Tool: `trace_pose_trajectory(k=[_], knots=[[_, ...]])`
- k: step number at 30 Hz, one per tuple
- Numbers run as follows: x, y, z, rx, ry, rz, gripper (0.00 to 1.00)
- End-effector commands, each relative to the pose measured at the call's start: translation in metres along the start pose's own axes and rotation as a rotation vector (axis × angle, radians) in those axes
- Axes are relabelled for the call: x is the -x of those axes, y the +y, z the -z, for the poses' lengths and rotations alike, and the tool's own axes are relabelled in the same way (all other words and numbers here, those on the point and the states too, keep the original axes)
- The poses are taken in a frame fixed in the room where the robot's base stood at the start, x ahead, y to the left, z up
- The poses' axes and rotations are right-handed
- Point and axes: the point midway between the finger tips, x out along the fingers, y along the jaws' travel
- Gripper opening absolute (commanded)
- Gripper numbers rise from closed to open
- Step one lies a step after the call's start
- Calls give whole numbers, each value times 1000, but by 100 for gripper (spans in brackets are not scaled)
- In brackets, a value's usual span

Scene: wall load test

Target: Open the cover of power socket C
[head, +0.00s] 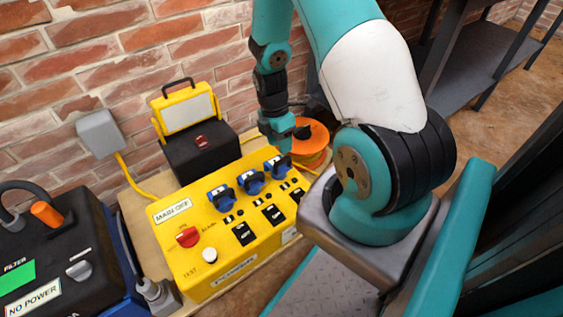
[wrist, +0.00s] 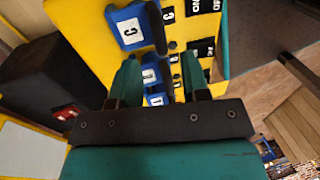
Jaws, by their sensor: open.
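The power socket with the C label (wrist: 130,30) is blue with a dark lip on its right, at the top of the wrist view. Its cover looks shut. In the head view it appears to be the rightmost blue socket (head: 277,166) on the yellow box (head: 213,268). My gripper (head: 284,143) is just above and behind that socket in the head view. In the wrist view my gripper (wrist: 160,72) is open, its two teal fingers apart with nothing held. They lie below the C socket in the picture, over another blue socket, and partly hide it.
Two other blue sockets (head: 251,182) (head: 221,198) stand in the row, left of C in the head view. Black switches (head: 273,214), a red knob (head: 188,237) and a white button (head: 210,255) share the panel. Behind are a black case (head: 200,152), an orange reel (head: 310,138) and the brick wall.

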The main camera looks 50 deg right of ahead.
Motion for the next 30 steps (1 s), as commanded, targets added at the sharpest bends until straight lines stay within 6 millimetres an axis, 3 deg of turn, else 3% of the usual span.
trace_pose_trajectory(k=[1, 7, 20, 26, 30], knots=[[-16, 1, 0, 0, 1, 2, 42], [-42, 0, 0, 0, 0, 1, 42], [-49, 0, 0, -1, 0, -1, 42], [-49, 0, 0, -1, 0, -1, 0], [-49, 0, 0, 0, 0, 0, 0]])
